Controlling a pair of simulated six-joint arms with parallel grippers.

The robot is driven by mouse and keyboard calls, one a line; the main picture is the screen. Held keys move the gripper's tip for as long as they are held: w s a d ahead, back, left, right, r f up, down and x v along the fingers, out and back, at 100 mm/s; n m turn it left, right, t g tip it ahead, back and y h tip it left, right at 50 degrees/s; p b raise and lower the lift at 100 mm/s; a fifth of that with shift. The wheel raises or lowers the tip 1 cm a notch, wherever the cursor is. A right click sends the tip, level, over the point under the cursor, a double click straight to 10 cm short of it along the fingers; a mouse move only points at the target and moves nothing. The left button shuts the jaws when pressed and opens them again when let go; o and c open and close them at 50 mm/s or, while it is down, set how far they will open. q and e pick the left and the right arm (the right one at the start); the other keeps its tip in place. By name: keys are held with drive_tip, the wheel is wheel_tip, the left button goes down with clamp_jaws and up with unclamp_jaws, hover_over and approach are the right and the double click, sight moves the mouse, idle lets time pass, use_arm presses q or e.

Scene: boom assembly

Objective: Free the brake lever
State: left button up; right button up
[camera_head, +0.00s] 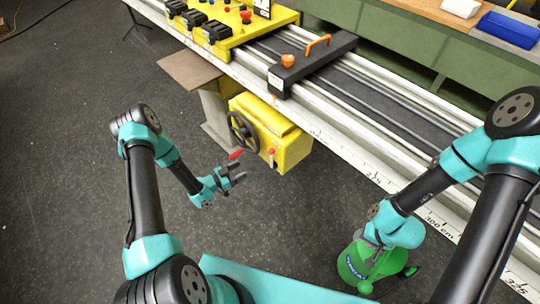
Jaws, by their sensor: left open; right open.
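No part is clearly marked as the brake lever. A red, pointed handle (236,154) shows at the left of the yellow box (285,135), beside its black handwheel (242,131). A small red knob (271,152) is on the box's front. My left gripper (240,181) is open and empty, just below the red handle in the picture and apart from it. My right gripper (368,248) is open at the green object with a blue label (357,270). Whether its fingers touch that object, I cannot tell.
A black carriage (316,62) with an orange knob and orange handle sits across the long rails (390,105). A yellow control panel (232,28) is at the top. A brown plate (188,70) is left of the rails. Open floor (60,150) lies at the left.

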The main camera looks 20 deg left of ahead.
sight(272, 159)
use_arm(q)
drive_tip(key=x, duration=1.5)
drive_tip(key=shift+w+d, duration=0.25)
drive_tip(key=shift+d, duration=0.05)
drive_tip(key=shift+c, duration=0.5)
clamp_jaws()
